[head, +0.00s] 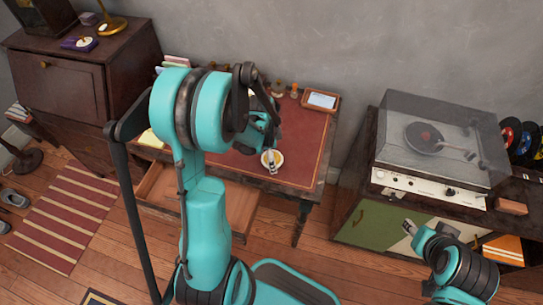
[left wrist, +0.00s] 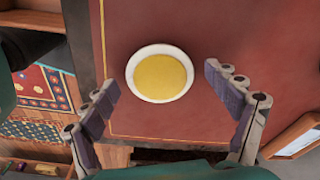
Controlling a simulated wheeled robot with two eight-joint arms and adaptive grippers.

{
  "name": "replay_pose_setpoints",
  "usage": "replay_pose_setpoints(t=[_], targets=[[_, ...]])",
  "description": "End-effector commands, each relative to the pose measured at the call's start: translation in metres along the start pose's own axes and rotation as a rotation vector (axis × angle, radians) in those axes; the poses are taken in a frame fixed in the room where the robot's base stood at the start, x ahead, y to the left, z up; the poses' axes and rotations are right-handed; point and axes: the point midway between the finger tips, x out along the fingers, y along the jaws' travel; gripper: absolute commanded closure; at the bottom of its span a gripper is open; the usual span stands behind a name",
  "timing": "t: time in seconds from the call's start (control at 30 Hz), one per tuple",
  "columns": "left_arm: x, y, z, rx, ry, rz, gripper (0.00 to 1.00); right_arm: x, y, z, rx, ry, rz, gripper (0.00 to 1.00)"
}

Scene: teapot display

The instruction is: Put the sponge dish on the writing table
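The sponge dish (head: 279,157), a small white round dish with a yellow sponge in it, is on the red top of the writing table (head: 303,150) near its front edge. In the left wrist view the sponge dish (left wrist: 162,73) lies flat on the red surface, just beyond my spread fingers. My left gripper (left wrist: 160,88) is open and empty, with its fingers apart from the dish. In the head view my left arm hides part of the table and most of this gripper. My right gripper (head: 409,228) is low in front of the record-player cabinet, too small to judge.
A wooden tray (head: 320,100) and several small bottles stand at the back of the table. An open drawer (head: 170,188) juts from its front. A record player (head: 440,140) stands to the right, a dark bureau (head: 75,85) to the left.

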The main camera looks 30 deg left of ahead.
Motion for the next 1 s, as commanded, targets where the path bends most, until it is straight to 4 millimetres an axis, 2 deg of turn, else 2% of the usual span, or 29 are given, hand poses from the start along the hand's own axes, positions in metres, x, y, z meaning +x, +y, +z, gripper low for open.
replay_pose_setpoints(t=[0.27,0.37,0.7,0.8,1.0], targets=[[-0.004,0.000,-0.001,0.000,0.000,0.000,0.12,-0.003,0.000,-0.002,0.000,0.000,0.000,0.60],[-0.018,0.000,-0.001,-0.001,0.000,0.000,0.12,-0.009,0.000,-0.006,0.000,0.000,0.000,0.60],[-0.093,0.000,-0.001,0.000,0.000,0.000,0.12,-0.034,0.000,-0.024,0.000,0.000,0.000,0.60],[-0.108,0.000,-0.001,0.000,0.000,0.000,0.12,-0.038,0.000,-0.027,0.000,0.000,0.000,0.60],[-0.126,0.002,-0.002,-0.009,0.001,-0.006,0.12,-0.041,0.000,-0.029,0.000,0.000,0.000,0.60]])
